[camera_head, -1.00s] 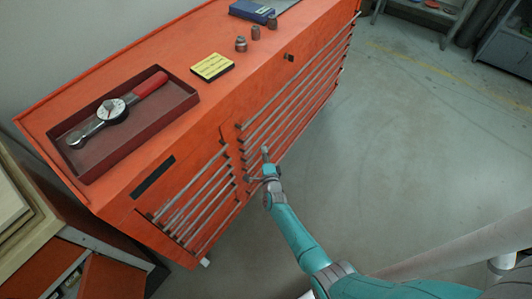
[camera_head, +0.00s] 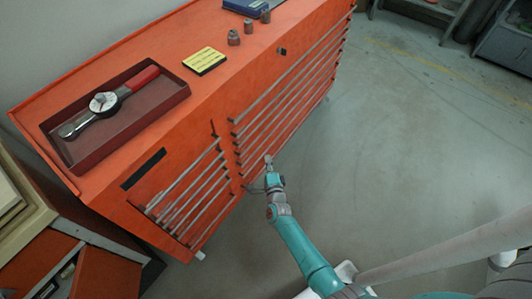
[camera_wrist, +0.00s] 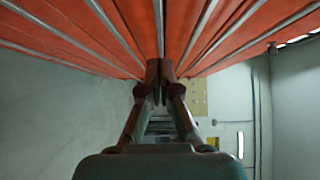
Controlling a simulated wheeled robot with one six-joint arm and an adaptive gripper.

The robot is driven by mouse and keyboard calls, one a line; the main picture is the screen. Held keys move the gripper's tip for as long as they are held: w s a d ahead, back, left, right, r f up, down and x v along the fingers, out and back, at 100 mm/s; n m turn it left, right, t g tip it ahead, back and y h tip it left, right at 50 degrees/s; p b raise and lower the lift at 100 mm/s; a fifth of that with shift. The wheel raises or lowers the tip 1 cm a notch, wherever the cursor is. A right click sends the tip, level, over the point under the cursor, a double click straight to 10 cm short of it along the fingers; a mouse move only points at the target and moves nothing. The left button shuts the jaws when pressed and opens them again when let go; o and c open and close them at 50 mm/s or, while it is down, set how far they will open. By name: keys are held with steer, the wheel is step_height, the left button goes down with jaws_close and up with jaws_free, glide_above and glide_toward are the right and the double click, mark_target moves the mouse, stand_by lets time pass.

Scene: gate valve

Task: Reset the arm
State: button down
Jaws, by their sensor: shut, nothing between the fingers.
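My gripper (camera_head: 268,160) is at the end of my teal arm, in front of the orange tool cabinet (camera_head: 215,100) and close to its drawer fronts in the head view. In the wrist view my gripper (camera_wrist: 160,75) is shut and empty, its two fingers together. The cabinet's orange drawer fronts and grey handles (camera_wrist: 205,25) fill the top of that view. I cannot tell whether the fingertips touch a handle.
On the cabinet top lie a dark red tray (camera_head: 165,103) with a torque wrench (camera_head: 106,102), a yellow label pad (camera_head: 204,61), several small sockets (camera_head: 233,38) and a blue case (camera_head: 246,8). Open grey floor (camera_head: 390,140) lies to the right.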

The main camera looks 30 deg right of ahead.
steer(key=shift+v, duration=2.55)
steer(key=shift+d, duration=0.1)
steer(key=s+a+r+n+y, duration=0.2)
steer(key=s+a+r+n, duration=0.15)
steer(key=s, duration=0.55)
steer(key=s+a+r+n+y, duration=0.1)
steer(key=s+a+r+n, duration=0.1)
steer(key=s+n, duration=0.45)
steer(key=s+a+r+n+y, duration=0.2)
steer(key=s+r, duration=0.1)
steer(key=s, duration=0.8)
steer(key=s+a+r+n+g+y, duration=0.1)
steer(key=s+r+n, duration=0.4)
steer(key=s+r, duration=0.2)
steer(key=s+a+r+n+y, duration=0.1)
steer(key=s+r+n, duration=0.4)
steer(key=r, duration=0.7)
steer(key=shift+s+a+n+g, duration=0.3)
steer(key=shift+s+a+g, duration=0.1)
steer(key=shift+s+a, duration=0.4)
